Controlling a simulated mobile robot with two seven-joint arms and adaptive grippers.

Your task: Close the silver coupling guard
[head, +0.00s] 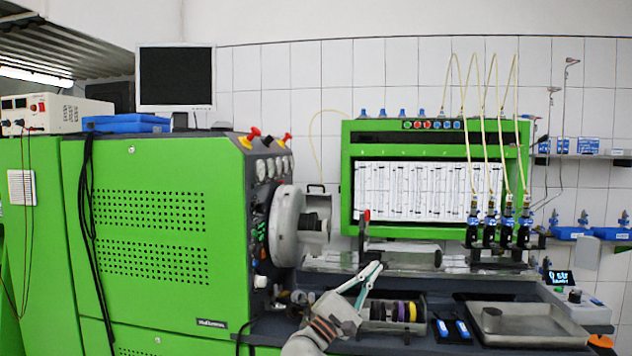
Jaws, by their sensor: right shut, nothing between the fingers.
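The silver coupling guard (286,226) is a rounded grey metal cover on the right end of the green test bench. A dark coupling (318,222) shows just to its right, at least partly uncovered. I cannot tell the exact angle of the guard. My right gripper (378,267) comes up from the bottom middle. Its two pale fingers meet at the tips, shut and empty. It is to the right of and below the guard, apart from it in the picture. My left gripper is not in view.
A red-tipped lever (365,225) stands above my right gripper. A rack of coloured rings (398,312) lies just right of it. A metal tray (525,325) is at right. Injectors with hoses (490,225) hang before the green-framed panel (347,175).

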